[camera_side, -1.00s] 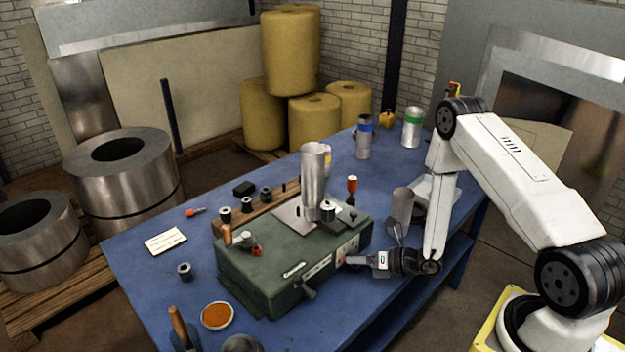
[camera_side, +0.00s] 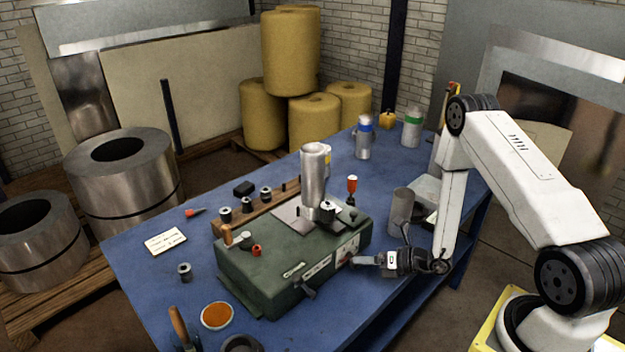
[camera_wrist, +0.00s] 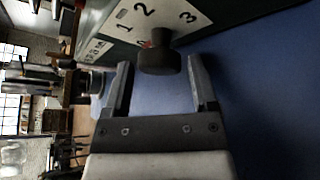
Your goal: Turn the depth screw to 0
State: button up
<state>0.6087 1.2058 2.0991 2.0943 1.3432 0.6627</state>
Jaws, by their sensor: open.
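The depth screw (camera_wrist: 158,58) shows in the wrist view as a dark round knob on the front of the green machine (camera_side: 270,275). Behind it is a white dial plate (camera_wrist: 150,22) with the numbers 1, 2 and 3 visible; a small red mark sits beside the knob, partly hidden by it. No 0 is readable here. My gripper (camera_wrist: 160,85) is open, its two fingers reaching toward the knob with the knob between and just beyond the tips, apart from them. In the side view my gripper (camera_side: 358,261) is just right of the machine's front face.
A metal pipe (camera_side: 314,172) stands on top of the machine, and another grey cylinder (camera_side: 402,208) stands behind my gripper. A crank handle (camera_side: 306,289) sticks out at the machine's front left. The blue table (camera_side: 365,290) is clear below my gripper.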

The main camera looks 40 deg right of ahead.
jog(key=shift+v, duration=2.85)
jog(key=shift+a, duration=0.1)
jog(key=shift+a+r+n+y, duration=0.15)
jog(key=shift+a+n+y, duration=0.05)
jog(key=shift+n+y, duration=0.1)
jog(key=s+a+r+n+g, duration=0.45)
jog(key=n+g, duration=0.25)
jog(key=n, duration=0.5)
jog(key=s+a+r+n+g, duration=0.35)
jog(key=a+n+g, duration=0.3)
jog(key=n, duration=0.65)
jog(key=w+r+n+t+h, duration=0.3)
jog(key=r+n+h, duration=0.4)
jog(key=n, duration=0.7)
jog(key=shift+d+r, duration=0.45)
jog(key=shift+r, duration=0.2)
